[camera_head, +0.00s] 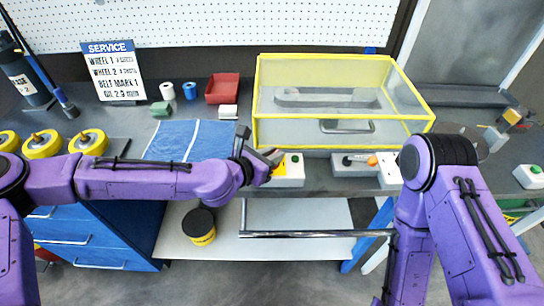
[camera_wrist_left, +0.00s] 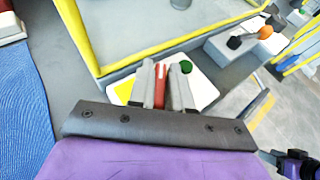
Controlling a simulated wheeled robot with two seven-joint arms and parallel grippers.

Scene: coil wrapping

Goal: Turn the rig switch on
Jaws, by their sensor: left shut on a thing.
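The rig switch is a white box (camera_head: 292,179) with a yellow label and a green round part, on the front edge of the bench below the yellow-framed case. The box also shows in the left wrist view (camera_wrist_left: 203,88). My left gripper (camera_head: 274,157) is at this box. In the left wrist view its two grey fingers (camera_wrist_left: 161,83) are shut on a red lever (camera_wrist_left: 160,85) that stands between them. The lever's base is hidden by the gripper. My right arm shows at the right, but its gripper is out of view.
The yellow-framed clear case (camera_head: 340,128) stands right behind the switch box. A second grey and white box with an orange knob (camera_head: 372,161) is to the right. A blue mat (camera_head: 190,140), a red bin (camera_head: 222,88) and yellow wheels (camera_head: 42,144) lie to the left.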

